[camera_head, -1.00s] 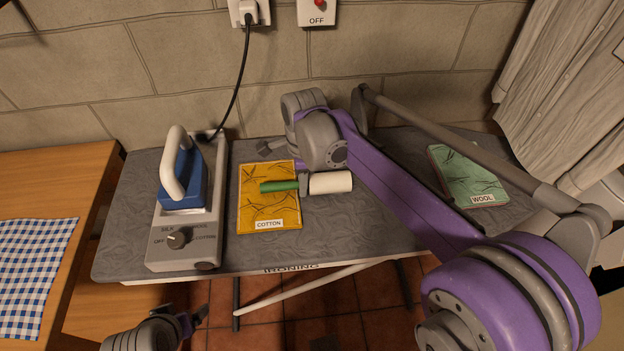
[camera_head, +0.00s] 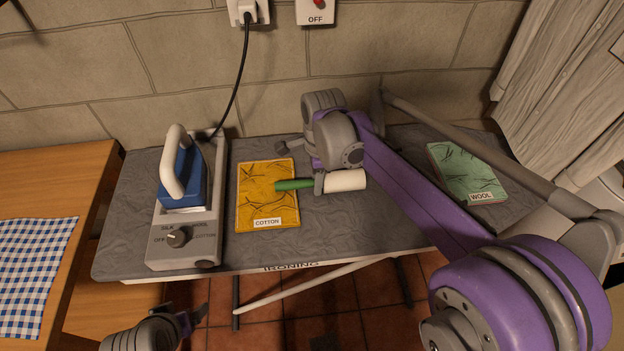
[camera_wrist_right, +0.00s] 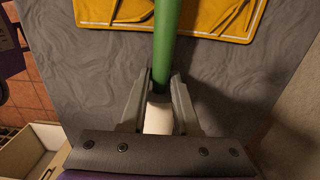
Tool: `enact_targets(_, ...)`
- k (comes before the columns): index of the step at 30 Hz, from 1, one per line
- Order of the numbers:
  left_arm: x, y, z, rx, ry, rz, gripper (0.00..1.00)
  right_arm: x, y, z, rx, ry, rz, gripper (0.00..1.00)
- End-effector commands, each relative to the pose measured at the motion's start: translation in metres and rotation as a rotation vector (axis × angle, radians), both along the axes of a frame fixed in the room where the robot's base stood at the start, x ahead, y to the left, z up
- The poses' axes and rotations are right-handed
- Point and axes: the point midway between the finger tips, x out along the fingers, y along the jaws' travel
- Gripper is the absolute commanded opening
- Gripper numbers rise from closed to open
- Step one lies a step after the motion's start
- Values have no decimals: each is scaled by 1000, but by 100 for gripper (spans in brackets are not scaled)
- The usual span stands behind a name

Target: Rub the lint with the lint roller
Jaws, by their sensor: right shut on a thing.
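The lint roller has a green handle (camera_head: 293,184) and a white roll (camera_head: 345,180). My right gripper (camera_head: 319,183) is shut on it where handle and roll meet. The green handle also shows in the right wrist view (camera_wrist_right: 165,40), pointing away from the fingers (camera_wrist_right: 160,85). A yellow cloth labelled COTTON (camera_head: 268,208) lies on the ironing board, with dark lint-like strands on it. The handle end is over its right part; the roll is right of it. A green folded cloth labelled WOOL (camera_head: 465,168) bears similar strands. My left gripper (camera_head: 190,318) is low at the left, partly seen.
A blue iron (camera_head: 185,180) stands on its grey base (camera_head: 170,250) at the board's left, its cord running up to a wall socket. The ironing board (camera_head: 350,235) has bare room in front. A wooden table with a checked cloth (camera_head: 35,275) is at left; a curtain hangs right.

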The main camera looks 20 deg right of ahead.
Motion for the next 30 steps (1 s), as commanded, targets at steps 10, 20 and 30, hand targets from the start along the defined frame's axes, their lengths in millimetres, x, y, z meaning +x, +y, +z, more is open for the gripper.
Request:
enact_targets(10, 2, 0, 16, 0, -5, 0, 89, 1, -1, 19, -3, -2, 0, 0)
enact_targets(20, 7, 0, 42, 0, -15, 0, 89, 1, 0, 54, -1, -3, 1, 0)
enact_targets(30, 8, 0, 47, 0, -17, 0, 89, 1, 1, 60, 0, -2, 1, 0)
